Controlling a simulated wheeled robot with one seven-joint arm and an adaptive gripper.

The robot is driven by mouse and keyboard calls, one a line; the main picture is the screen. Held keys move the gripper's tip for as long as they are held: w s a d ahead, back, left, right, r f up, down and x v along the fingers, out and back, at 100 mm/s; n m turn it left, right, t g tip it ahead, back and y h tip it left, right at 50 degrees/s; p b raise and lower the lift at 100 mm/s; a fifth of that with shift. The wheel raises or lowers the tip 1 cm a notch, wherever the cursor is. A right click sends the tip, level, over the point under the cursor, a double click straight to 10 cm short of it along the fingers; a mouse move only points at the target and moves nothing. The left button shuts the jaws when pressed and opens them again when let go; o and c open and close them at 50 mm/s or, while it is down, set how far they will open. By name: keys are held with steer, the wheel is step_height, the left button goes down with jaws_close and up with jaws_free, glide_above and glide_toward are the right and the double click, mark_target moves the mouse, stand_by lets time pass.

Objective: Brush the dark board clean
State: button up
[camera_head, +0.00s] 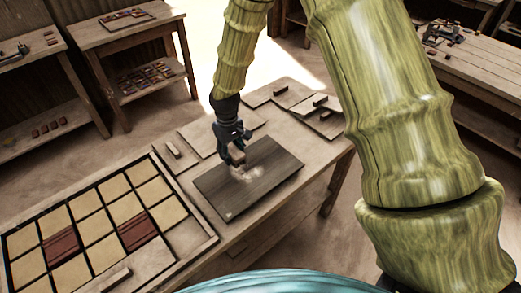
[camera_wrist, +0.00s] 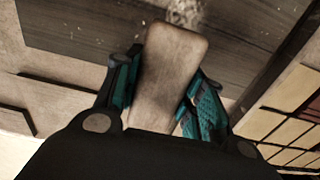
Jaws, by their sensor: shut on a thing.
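In the wrist view the dark board (camera_wrist: 85,38) fills the upper part, with pale specks at the top centre.
A framed tray (camera_head: 212,236) with tan and dark red tiles stands left of the board. Flat wooden panels with small handle blocks (camera_head: 320,99) lie behind it. A small block (camera_head: 173,149) lies left of my gripper. Side tables (camera_head: 122,36) stand farther back.

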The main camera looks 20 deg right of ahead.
mark_target(230, 147)
steer(key=shift+r, duration=0.7)
steer(key=shift+w+r+p, duration=0.2)
steer(key=shift+r+p, duration=0.75)
steer(key=shift+p, duration=0.15)
steer(key=shift+s+r+p, duration=0.15)
steer(key=shift+r+p, duration=0.4)
steer(key=shift+r, duration=0.35)
steer(key=shift+f, duration=0.1)
